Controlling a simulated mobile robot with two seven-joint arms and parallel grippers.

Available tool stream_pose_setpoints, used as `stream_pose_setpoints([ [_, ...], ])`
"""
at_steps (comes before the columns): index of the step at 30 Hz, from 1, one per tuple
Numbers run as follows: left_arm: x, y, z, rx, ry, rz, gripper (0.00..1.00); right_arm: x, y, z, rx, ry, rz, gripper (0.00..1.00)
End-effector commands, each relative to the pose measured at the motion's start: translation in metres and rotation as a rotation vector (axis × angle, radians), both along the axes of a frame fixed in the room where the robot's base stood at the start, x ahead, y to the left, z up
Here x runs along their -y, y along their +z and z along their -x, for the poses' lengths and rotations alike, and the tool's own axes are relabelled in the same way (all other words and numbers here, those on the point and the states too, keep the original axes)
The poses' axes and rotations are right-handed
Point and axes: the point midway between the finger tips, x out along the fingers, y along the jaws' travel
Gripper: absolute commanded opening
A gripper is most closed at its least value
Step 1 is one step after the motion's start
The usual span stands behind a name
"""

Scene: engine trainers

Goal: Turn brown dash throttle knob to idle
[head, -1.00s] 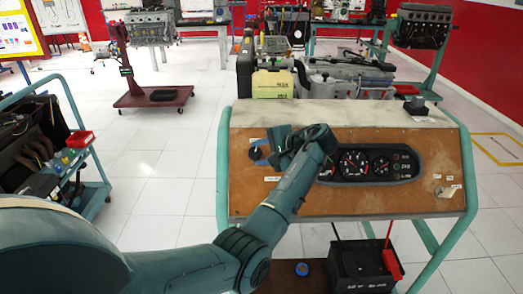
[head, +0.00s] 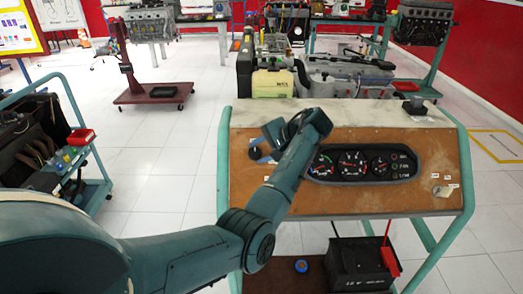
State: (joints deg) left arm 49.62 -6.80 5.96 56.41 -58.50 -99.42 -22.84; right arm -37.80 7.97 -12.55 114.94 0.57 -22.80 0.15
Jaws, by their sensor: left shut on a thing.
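The brown dash panel (head: 400,204) is on the front of the engine trainer. A dark round knob (head: 255,153) shows at its left, beside my left gripper (head: 262,152). My left arm reaches in from the lower left, and its wrist bends over the left part of the panel. The left gripper is shut on the throttle knob; the wrist and fingers hide part of the grip. The knob's exact pointer angle cannot be made out. My right gripper is not in view.
A gauge cluster (head: 362,163) sits just right of my wrist. The engine (head: 345,75) is behind the panel's pale top ledge (head: 350,113). A black battery (head: 358,265) stands below. A tool cart (head: 90,190) is at left, with clear floor between.

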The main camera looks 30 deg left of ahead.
Motion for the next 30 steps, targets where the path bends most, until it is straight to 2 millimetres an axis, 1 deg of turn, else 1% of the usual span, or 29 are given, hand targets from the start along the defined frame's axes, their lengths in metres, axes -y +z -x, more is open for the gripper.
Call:
stream_pose_setpoints([
  [1,-0.001,-0.001,0.001,-0.001,0.003,0.000,0.13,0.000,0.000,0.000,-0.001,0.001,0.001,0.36],
  [2,-0.001,-0.001,0.001,-0.001,0.003,0.000,0.38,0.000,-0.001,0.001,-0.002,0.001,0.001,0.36],
  [9,-0.001,-0.001,0.000,-0.001,0.001,0.000,0.57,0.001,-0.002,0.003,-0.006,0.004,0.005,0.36],
  [17,0.000,0.000,0.000,-0.001,0.001,0.000,0.58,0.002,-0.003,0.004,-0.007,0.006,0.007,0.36],
  [20,0.006,0.005,0.000,0.001,-0.001,-0.001,0.58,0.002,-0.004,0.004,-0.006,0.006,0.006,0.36],
  [23,0.017,0.015,-0.001,0.003,-0.003,0.000,0.58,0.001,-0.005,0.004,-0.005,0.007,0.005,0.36],
  [30,0.058,0.050,-0.001,0.003,-0.002,0.001,0.58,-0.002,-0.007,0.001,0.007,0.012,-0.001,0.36],
])
